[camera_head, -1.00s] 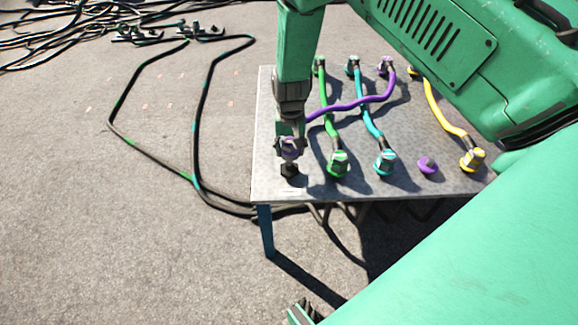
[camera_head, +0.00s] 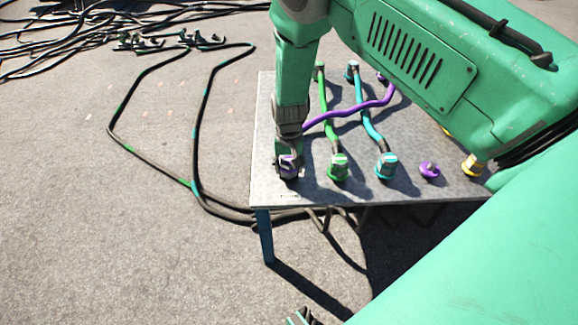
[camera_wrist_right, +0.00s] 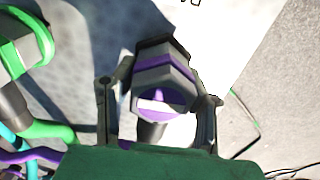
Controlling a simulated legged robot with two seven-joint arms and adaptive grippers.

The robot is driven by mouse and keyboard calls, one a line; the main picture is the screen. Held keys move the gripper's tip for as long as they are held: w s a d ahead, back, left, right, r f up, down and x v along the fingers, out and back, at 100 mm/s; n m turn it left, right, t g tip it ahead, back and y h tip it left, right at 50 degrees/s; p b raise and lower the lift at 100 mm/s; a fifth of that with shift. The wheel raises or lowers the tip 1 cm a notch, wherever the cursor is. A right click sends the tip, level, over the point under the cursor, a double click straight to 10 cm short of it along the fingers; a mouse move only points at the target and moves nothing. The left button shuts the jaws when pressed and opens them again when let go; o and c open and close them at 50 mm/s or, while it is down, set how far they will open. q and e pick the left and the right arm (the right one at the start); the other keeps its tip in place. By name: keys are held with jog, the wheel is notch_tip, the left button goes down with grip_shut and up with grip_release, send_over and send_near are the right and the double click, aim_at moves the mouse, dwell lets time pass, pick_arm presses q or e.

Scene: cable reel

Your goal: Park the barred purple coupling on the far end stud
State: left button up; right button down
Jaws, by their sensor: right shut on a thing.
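The purple coupling (camera_head: 287,168), grey with a purple band, is in my right gripper (camera_head: 288,160) at the table's near left corner. In the right wrist view the coupling (camera_wrist_right: 163,78) sits between the two fingers of my right gripper (camera_wrist_right: 157,108), which is shut on it. It is over the spot of the dark left end stud, which is now hidden; I cannot tell how fully it is seated. Its purple cable (camera_head: 345,112) crosses over the green and cyan cables. A bare purple stud (camera_head: 429,170) stands further right.
The grey table (camera_head: 310,193) also holds a green coupling (camera_head: 339,167), a cyan coupling (camera_head: 385,166) and a yellow coupling (camera_head: 473,165). My right arm covers the table's right back. Dark cables (camera_head: 200,110) lie on the floor at left.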

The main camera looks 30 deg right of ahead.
jog(key=shift+s+a+f, duration=0.15)
jog(key=shift+f, duration=0.25)
jog(key=c, duration=0.9)
grip_release()
jog(key=shift+f, duration=0.35)
jog(key=shift+d, duration=0.2)
jog(key=shift+r, duration=0.15)
jog(key=shift+r, duration=0.1)
